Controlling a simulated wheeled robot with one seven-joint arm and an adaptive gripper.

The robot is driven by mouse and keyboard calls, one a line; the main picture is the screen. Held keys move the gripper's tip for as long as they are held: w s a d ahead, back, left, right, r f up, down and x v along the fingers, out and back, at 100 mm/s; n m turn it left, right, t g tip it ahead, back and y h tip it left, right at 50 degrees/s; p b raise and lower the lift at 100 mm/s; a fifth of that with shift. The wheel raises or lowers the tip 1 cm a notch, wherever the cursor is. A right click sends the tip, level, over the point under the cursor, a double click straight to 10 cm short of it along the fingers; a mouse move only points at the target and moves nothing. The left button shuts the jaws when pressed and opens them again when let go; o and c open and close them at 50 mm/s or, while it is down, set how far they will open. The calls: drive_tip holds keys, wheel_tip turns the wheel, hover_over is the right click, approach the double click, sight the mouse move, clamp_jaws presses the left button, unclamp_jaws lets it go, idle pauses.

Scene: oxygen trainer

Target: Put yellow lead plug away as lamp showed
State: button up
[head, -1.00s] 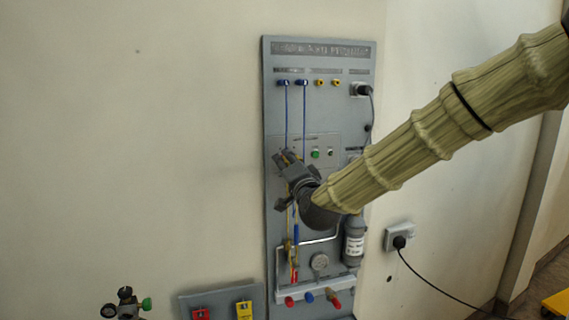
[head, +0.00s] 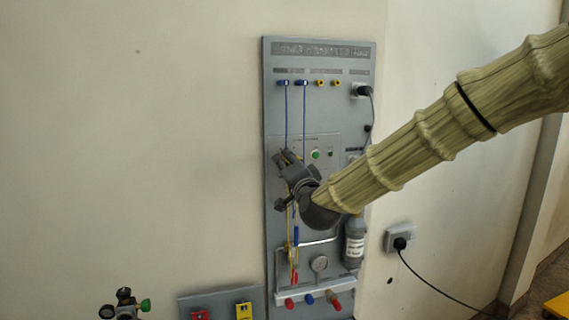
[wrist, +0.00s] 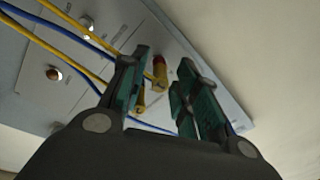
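My gripper (head: 284,158) is in front of the left middle of the grey panel (head: 355,60), beside the lamp and button plate. In the wrist view my gripper (wrist: 163,68) is open, with a clear gap between its fingers. A yellow plug with a red part (wrist: 160,72) shows in that gap, apart from the right finger. Another yellow plug end (wrist: 140,104) shows by the left finger, partly hidden. Yellow leads (wrist: 50,48) run in from the upper left. A green lamp or button (head: 316,154) shows on the panel. My gripper hides part of the leads.
Two blue plugs (head: 293,83) with blue leads are at the panel top, beside two yellow sockets (head: 328,83). Below are a gauge (head: 319,264), a grey bottle (head: 354,240) and a white rail (head: 315,291). Red and yellow blocks (head: 244,311) are lower left. Bare wall is left.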

sight(287, 162)
clamp_jaws()
drive_tip(key=shift+s, duration=0.15)
drive_tip(key=shift+r+b+v, duration=0.15)
drive_tip(key=shift+b+v, duration=0.25)
drive_tip(key=shift+v, duration=0.65)
drive_tip(key=shift+r+b+v, duration=0.15)
drive_tip(key=shift+b+v, duration=0.25)
drive_tip(key=shift+v, duration=0.65)
drive_tip(key=shift+s+d, duration=0.1)
drive_tip(key=shift+s, duration=0.2)
drive_tip(key=d+r+m+p, duration=0.4)
drive_tip(key=d+r+p, duration=0.1)
drive_tip(key=r, duration=0.5)
drive_tip(key=d+r+m+g+p, duration=0.1)
drive_tip(key=d+r+m+p, duration=0.3)
drive_tip(key=r, duration=0.7)
drive_tip(key=shift+w+d+h+p, duration=0.2)
drive_tip(key=shift+d+h+p, duration=0.3)
drive_tip(key=shift+d, duration=0.75)
